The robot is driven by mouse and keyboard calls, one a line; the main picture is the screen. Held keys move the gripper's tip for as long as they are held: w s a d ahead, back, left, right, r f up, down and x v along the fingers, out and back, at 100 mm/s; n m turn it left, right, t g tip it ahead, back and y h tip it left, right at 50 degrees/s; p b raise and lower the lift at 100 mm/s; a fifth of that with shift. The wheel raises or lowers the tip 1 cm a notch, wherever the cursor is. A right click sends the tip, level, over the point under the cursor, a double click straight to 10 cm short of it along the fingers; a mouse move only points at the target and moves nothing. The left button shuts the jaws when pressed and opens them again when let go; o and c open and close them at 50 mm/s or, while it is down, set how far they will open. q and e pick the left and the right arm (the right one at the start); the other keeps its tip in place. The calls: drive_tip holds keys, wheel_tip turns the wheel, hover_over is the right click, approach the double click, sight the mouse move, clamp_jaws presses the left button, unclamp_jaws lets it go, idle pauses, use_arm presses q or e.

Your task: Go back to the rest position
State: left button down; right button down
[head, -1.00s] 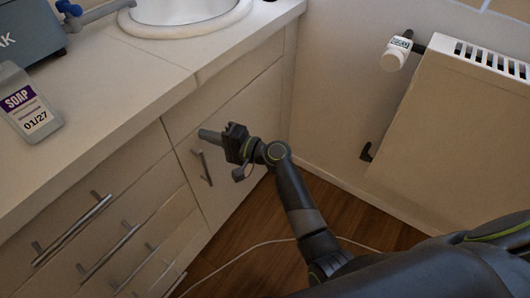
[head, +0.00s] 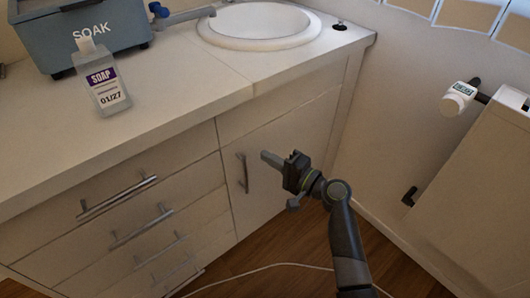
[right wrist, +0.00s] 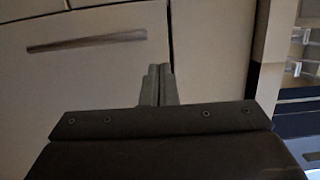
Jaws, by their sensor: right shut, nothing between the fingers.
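My right gripper (head: 272,159) is in front of the cabinet door below the counter, at the middle of the head view. Its fingers are together with nothing between them. The right wrist view also shows the closed fingertips (right wrist: 160,72), with the cabinet front behind them. The fingers appear apart from the door handle (head: 242,172), which is to their left in the head view. My left gripper is not in view.
The counter (head: 180,90) holds a soap bottle (head: 108,88), a blue-grey box marked SOAK (head: 95,35) and a round sink (head: 258,22). Drawers with bar handles (head: 118,196) are at left. A radiator (head: 480,190) with a white valve (head: 458,98) stands at right. A pale cable (head: 275,266) lies on the wooden floor.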

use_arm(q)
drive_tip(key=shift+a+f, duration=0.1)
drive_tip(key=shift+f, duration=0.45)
use_arm(e)
drive_tip(key=s+a+v, duration=0.1)
drive_tip(key=v, duration=0.6)
drive_tip(key=shift+s, duration=0.25)
drive_tip(key=shift+d+f, duration=0.15)
